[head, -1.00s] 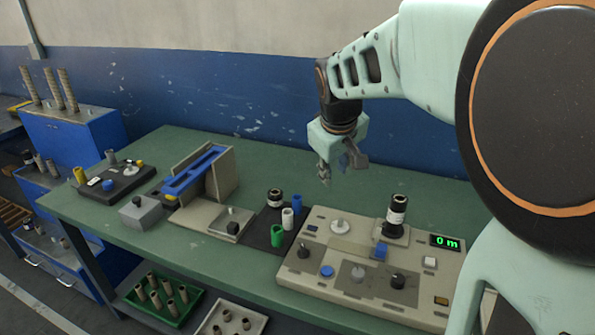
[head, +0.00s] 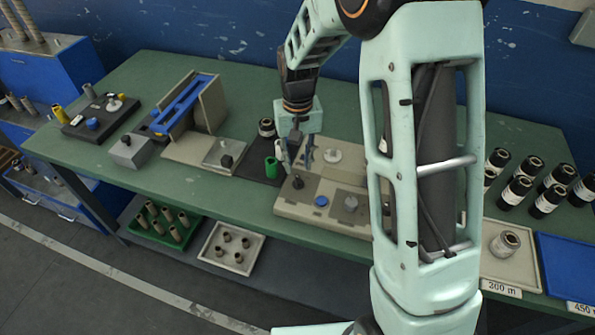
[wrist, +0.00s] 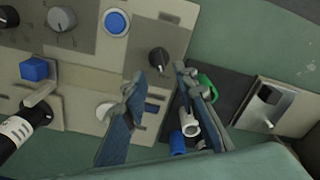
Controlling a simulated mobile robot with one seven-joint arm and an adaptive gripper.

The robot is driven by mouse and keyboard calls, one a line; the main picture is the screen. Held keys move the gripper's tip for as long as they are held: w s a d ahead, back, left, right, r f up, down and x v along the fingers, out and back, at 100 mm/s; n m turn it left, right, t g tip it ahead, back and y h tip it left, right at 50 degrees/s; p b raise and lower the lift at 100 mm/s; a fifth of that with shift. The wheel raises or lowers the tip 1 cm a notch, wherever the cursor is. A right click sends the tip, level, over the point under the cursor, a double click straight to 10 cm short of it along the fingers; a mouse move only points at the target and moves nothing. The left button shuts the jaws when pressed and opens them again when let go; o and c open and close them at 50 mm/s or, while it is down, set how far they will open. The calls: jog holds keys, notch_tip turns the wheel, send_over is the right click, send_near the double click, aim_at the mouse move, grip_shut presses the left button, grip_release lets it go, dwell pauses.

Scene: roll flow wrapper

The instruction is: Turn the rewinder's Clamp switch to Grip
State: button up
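The rewinder (head: 290,208) is a beige control panel on the green bench; my arm hides its right part in the head view. A black pointer knob (head: 298,183) stands at its left end, and it also shows in the wrist view (wrist: 158,57). I cannot read its label, so I cannot tell for sure that it is the Clamp switch, nor its setting. My gripper (head: 294,163) is open and empty above the panel's left end, pointing down. In the wrist view its two fingertips (wrist: 158,82) stand apart, with the black knob just beyond the gap between them.
A blue button (head: 321,201), a grey knob (head: 350,203) and a white dial (head: 332,155) are nearby on the panel. Several black rolls (head: 515,192) stand on the bench at right.

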aim_at(298, 177)
notch_tip(298, 177, down, 5)
jog(key=shift+f, duration=0.1)
dwell(0.3)
grip_shut()
